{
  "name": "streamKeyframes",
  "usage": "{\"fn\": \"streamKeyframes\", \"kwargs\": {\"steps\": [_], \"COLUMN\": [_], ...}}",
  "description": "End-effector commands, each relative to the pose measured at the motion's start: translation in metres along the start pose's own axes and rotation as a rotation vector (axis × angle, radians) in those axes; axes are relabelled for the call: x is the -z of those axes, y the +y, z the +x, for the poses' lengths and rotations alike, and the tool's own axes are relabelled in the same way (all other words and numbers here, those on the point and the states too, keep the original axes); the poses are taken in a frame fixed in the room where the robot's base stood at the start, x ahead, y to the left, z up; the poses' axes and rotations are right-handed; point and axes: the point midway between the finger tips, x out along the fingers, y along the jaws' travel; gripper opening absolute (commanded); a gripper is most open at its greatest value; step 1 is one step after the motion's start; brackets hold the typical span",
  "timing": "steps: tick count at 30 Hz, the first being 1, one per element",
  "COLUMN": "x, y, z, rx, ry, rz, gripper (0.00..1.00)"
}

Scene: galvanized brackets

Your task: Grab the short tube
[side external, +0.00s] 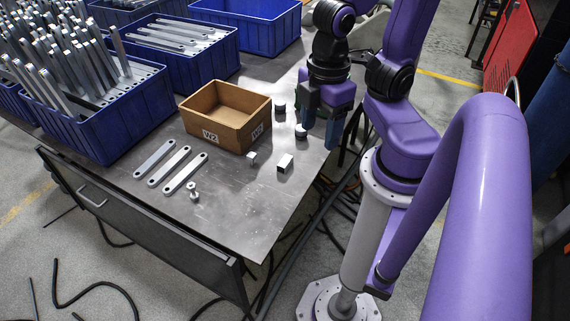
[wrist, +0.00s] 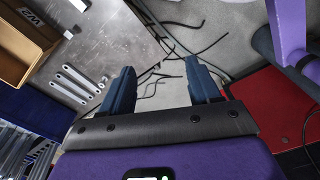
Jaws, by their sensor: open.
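A short square piece with a pale top and a dark side (side external: 285,163) lies on the steel table near its right edge. It looks like the short tube, though its hollow is too small to make out. My gripper (side external: 322,122) is at the table's right edge, above and to the right of this piece in the side view. It points down with its dark blue fingers. In the wrist view my gripper (wrist: 158,68) shows its fingers spread apart with nothing between them; cables and floor show beyond.
A cardboard box (side external: 210,135) stands mid-table. A small pale block (side external: 252,158), a bolt-like part (side external: 193,191) and three flat brackets (side external: 170,166) lie further left. Blue bins (side external: 125,125) line the back left.

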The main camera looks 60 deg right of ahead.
Motion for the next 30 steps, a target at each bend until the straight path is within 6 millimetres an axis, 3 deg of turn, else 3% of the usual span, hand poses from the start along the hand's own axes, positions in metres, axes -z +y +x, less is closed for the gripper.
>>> {"fn": "streamKeyframes", "kwargs": {"steps": [5,14,23,30], "x": [0.005,0.039,0.071,0.086], "y": [0.004,0.034,0.07,0.097], "z": [0.003,0.033,0.081,0.13], "rx": [-0.01,-0.092,-0.171,-0.217], "ry": [-0.027,-0.241,-0.485,-0.678], "rz": [-0.003,-0.051,-0.121,-0.187], "gripper": [0.62,0.62,0.62,0.62]}}
